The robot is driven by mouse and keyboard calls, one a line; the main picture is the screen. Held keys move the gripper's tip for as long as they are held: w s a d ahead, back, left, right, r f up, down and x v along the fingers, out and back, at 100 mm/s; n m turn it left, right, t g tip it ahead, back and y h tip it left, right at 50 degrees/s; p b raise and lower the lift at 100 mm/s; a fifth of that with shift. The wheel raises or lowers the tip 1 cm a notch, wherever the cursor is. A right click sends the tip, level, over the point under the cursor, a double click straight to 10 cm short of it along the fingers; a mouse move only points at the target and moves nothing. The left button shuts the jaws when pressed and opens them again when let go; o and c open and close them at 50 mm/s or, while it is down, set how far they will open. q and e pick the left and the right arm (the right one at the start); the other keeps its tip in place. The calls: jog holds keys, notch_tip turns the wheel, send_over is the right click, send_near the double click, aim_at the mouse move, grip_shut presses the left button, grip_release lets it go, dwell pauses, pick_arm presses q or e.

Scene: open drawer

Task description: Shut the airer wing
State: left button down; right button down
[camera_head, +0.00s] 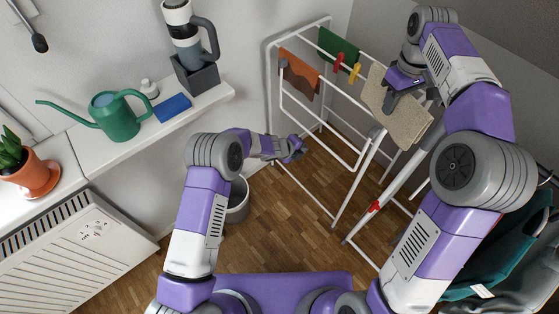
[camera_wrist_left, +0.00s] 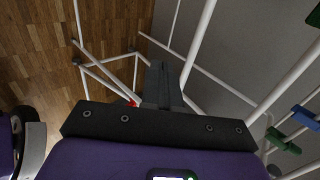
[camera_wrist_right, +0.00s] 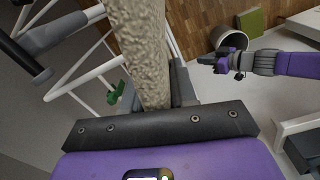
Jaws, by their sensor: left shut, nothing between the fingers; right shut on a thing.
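The white airer (camera_head: 358,180) stands upright on the wooden floor. An orange cloth (camera_head: 300,77), a green cloth (camera_head: 337,47) and a beige towel (camera_head: 402,112) hang on it. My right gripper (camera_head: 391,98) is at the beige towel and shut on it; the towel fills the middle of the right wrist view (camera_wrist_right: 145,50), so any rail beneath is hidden. My left gripper (camera_head: 299,146) is shut and empty, low at the airer's left side. In the left wrist view its fingers (camera_wrist_left: 160,80) are close to a white tube; I cannot tell whether they touch.
A grey bin (camera_head: 237,203) stands on the floor behind my left arm. A radiator (camera_head: 75,255) is at lower left. A teal item (camera_head: 500,245) is at lower right.

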pick_arm(q)
jog(key=s+a+r, duration=0.1)
jog(key=s+a, duration=0.4)
jog(key=a, duration=0.1)
jog(key=shift+r, duration=0.4)
jog(key=shift+s+a, duration=0.1)
jog(key=shift+a, duration=0.05)
